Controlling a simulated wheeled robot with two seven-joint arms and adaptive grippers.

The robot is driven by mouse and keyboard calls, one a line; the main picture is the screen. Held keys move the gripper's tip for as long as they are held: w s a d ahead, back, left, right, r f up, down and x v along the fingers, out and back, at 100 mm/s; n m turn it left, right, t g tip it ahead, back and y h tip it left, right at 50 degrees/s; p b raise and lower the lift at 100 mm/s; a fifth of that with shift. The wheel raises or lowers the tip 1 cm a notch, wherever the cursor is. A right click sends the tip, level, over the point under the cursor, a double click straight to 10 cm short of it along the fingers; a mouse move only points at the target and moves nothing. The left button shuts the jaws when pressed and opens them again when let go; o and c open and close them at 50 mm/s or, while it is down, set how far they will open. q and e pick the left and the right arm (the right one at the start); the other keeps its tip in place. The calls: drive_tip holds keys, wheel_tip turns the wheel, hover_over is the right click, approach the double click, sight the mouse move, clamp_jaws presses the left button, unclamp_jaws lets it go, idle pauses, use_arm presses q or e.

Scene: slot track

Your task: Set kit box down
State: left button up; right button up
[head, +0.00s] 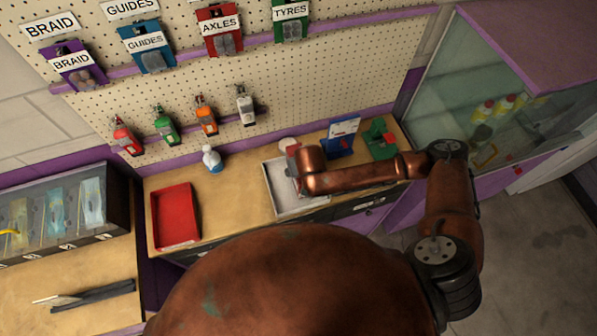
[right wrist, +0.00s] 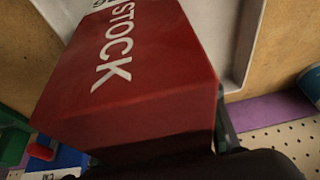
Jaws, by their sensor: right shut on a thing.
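A red box with white lettering reading STOCK (right wrist: 135,70) fills the middle of the right wrist view, and I take it as the kit box. My right gripper (right wrist: 215,150) is shut on it; its dark parts show at the bottom of that view. A white tray (right wrist: 240,45) lies beyond the box. In the head view my right arm reaches left to the white tray (head: 290,207), with the right gripper (head: 293,168) over it. The arm mostly hides the box there. I cannot tell whether the box touches the tray. My left gripper is not in view.
A red tray (head: 175,217) lies on the bench to the left, with a blue-white bottle (head: 212,159) between. A blue holder (head: 341,138) and a green item (head: 379,140) stand right of the white tray. A pegboard (head: 190,90) rises behind. Bare bench (head: 235,200) separates the trays.

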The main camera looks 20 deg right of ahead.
sight(297, 182)
drive_tip(key=shift+f, duration=0.8)
drive_tip(key=shift+f, duration=0.15)
drive_tip(key=o, duration=1.4)
drive_tip(key=v, duration=1.2)
